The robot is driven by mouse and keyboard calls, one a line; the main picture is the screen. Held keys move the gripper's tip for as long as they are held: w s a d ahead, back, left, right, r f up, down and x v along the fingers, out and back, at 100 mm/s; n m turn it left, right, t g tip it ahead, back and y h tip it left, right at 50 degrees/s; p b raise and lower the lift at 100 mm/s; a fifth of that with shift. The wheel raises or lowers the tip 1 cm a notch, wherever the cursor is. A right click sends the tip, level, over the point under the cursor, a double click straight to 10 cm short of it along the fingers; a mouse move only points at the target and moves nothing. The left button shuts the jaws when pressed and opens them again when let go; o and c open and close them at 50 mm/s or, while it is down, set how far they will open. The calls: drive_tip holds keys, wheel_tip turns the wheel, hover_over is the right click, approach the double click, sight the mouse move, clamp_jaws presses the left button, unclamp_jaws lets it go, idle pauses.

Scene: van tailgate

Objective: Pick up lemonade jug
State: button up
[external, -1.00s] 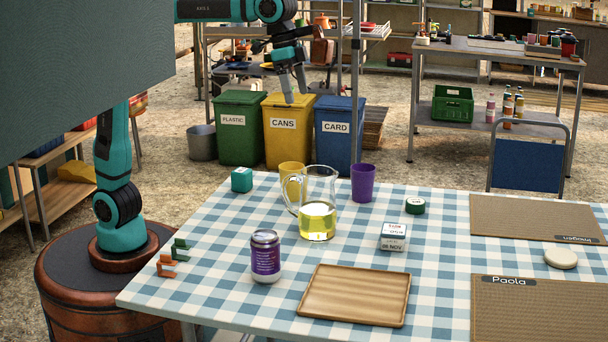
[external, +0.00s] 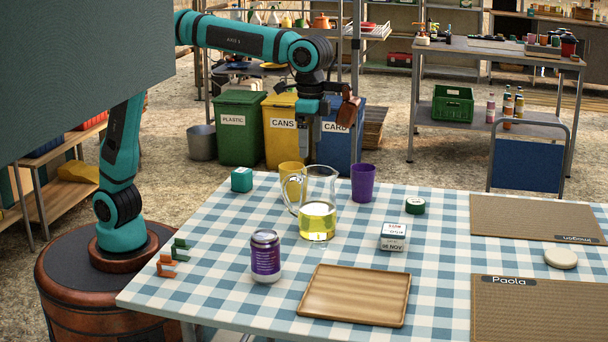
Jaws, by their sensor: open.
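The lemonade jug (external: 317,221) is clear glass with yellow liquid in its lower part. It stands upright on the checked tablecloth, its handle toward the left. My gripper (external: 308,158) hangs pointing down, in the picture just above the jug's rim. It is open and holds nothing. Its fingertips are small and partly lost against the bins behind, and I cannot tell how far they are from the jug in depth.
A yellow cup (external: 291,176) stands close behind the jug's handle, a purple cup (external: 363,183) to its right. A purple can (external: 265,256), a wooden tray (external: 353,296) and a small calendar block (external: 393,237) stand nearer. Open cloth lies left of the jug.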

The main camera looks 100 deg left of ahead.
sight(313, 174)
drive_tip(key=f, duration=0.9)
drive_tip(key=shift+w+f, duration=0.25)
drive_tip(key=shift+f, duration=0.1)
drive_tip(key=shift+c, duration=0.4)
drive_tip(key=c, duration=1.8)
drive_tip(key=shift+r, duration=0.1)
drive_tip(key=shift+c, duration=1.2)
